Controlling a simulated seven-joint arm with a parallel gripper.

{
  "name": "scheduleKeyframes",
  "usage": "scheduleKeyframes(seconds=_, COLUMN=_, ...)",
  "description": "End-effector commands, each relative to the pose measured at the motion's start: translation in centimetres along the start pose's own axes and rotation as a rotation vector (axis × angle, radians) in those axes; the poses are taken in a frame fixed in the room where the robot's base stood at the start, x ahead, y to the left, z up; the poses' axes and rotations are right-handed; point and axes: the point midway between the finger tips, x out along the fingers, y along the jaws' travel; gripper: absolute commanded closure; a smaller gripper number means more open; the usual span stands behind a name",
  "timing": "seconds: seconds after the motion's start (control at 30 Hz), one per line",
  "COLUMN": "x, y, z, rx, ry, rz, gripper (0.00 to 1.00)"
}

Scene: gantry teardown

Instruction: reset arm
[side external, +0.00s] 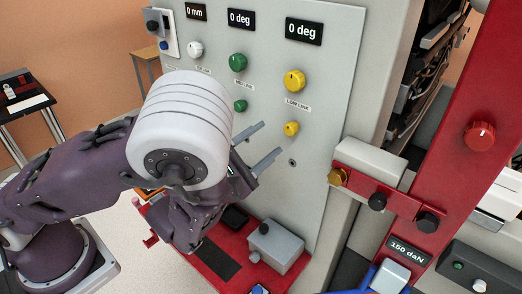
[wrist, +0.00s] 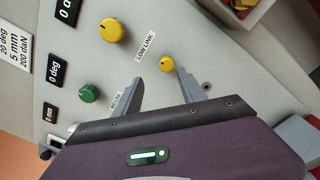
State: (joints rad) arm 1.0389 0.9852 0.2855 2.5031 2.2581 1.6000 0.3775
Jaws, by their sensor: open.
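My gripper (side external: 257,147) is open and empty in front of the grey control panel (side external: 330,120). Its two fingers point at the panel, below the small yellow knob (side external: 291,128) in the side view. In the wrist view my gripper (wrist: 158,88) shows both fingers spread, with the small yellow knob (wrist: 167,63) beyond the fingertips, near the right finger. The large yellow knob (side external: 295,81) is above it, under a display reading 0 deg. A large green knob (side external: 238,62) and a small green knob (side external: 240,105) are to the left. I cannot tell whether a finger touches the panel.
A red tray (side external: 212,258) with a grey box (side external: 275,246) lies below my gripper. A red beam (side external: 450,130) with a red knob and a 150 daN display stands at the right. A white knob (side external: 195,49) is at the panel's upper left.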

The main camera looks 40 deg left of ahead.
Motion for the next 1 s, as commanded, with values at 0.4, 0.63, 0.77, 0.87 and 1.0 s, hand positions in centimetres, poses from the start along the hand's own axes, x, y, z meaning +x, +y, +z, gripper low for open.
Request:
scheduleKeyframes(seconds=0.4, x=-18.9, y=22.5, z=-13.8, rx=-1.18, ry=0.7, rz=1.274, gripper=0.52)
scheduleKeyframes(seconds=0.63, x=-26.9, y=13.8, z=-8.4, rx=2.358, ry=-0.883, rz=-1.855, gripper=0.52)
scheduleKeyframes(seconds=0.77, x=-25.7, y=12.3, z=-2.8, rx=2.184, ry=-0.645, rz=-1.438, gripper=0.52)
scheduleKeyframes(seconds=0.87, x=-25.1, y=12.3, z=-0.3, rx=2.114, ry=-0.568, rz=-1.281, gripper=0.52)
scheduleKeyframes(seconds=1.0, x=-24.9, y=12.3, z=0.5, rx=2.09, ry=-0.55, rz=-1.238, gripper=0.52)
